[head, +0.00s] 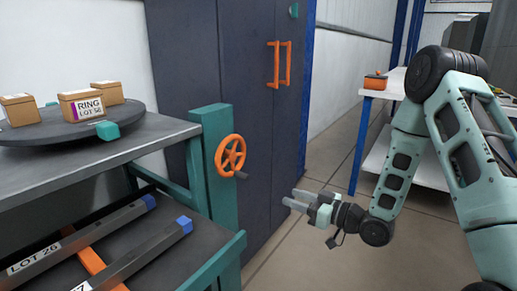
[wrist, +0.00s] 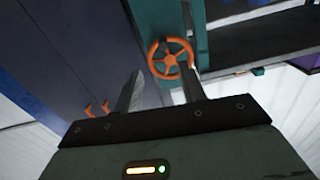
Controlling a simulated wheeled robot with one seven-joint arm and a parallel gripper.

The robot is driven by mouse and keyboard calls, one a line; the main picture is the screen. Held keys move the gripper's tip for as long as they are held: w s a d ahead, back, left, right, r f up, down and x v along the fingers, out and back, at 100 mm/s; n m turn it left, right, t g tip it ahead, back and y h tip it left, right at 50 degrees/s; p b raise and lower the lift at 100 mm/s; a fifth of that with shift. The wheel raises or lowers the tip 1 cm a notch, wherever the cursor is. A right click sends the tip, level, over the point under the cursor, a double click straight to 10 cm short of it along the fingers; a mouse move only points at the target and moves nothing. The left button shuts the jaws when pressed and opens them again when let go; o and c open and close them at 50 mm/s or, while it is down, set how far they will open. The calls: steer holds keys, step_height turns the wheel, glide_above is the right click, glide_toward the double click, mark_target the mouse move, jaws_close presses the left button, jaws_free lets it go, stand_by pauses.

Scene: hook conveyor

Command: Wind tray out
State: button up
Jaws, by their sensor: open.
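An orange handwheel (head: 230,155) with a dark crank handle (head: 241,175) is mounted on a teal post (head: 218,130) at the corner of the bench. A dark round turntable tray (head: 60,128) with a teal knob lies on the bench top and carries several cardboard boxes, one marked RING LOT. My gripper (head: 293,199) is open and empty, to the right of the handwheel and a little lower, apart from it. In the wrist view the handwheel (wrist: 170,58) shows beyond the two fingers (wrist: 161,92), upper middle.
A lower shelf (head: 190,250) holds dark bars with blue ends, one labelled LOT 26. A dark cabinet (head: 180,60) with orange handles (head: 279,63) stands behind the post. A white table (head: 385,90) with an orange item is at the right. The floor around my gripper is clear.

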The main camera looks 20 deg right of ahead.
mark_target(248, 179)
steer(key=w+a, duration=0.3)
steer(key=w, duration=0.1)
steer(key=w+a+m+b, duration=0.1)
steer(key=w+a, duration=0.3)
steer(key=w, duration=0.1)
steer(key=w+a+r+m+b, duration=0.1)
steer(key=w+a, duration=0.2)
steer(key=w, duration=0.2)
steer(key=shift+a, duration=0.2)
steer(key=shift+c, duration=0.3)
jaws_close()
